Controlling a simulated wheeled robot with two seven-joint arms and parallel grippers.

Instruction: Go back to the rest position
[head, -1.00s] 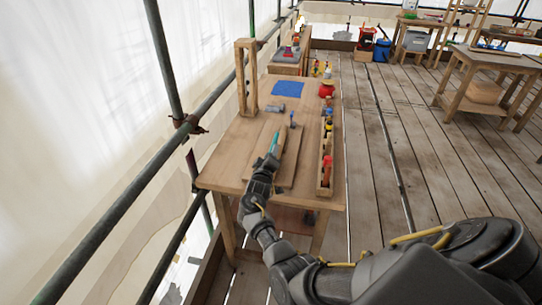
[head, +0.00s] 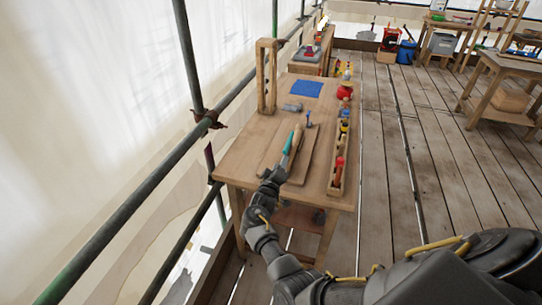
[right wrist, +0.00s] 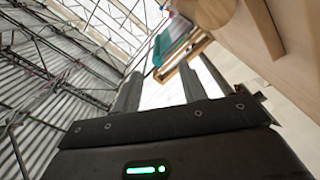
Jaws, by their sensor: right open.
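My right gripper (head: 279,170) is at the near part of the wooden workbench (head: 233,165), low over its top. Its fingers are apart in the right wrist view (right wrist: 165,80). A teal-handled tool (head: 288,144) lies just beyond the fingertips; its teal part also shows in the right wrist view (right wrist: 175,44). I cannot tell whether the fingers touch it. A pale wooden piece (head: 297,139) is beside the tool, near a flat board (head: 305,160). My left gripper is not in view.
A long tray (head: 335,187) of tools runs along the bench's right side. An upright wooden frame (head: 261,78), a blue sheet (head: 307,89) and a red object (head: 344,92) are farther back. Scaffold rails (head: 150,190) run along the left.

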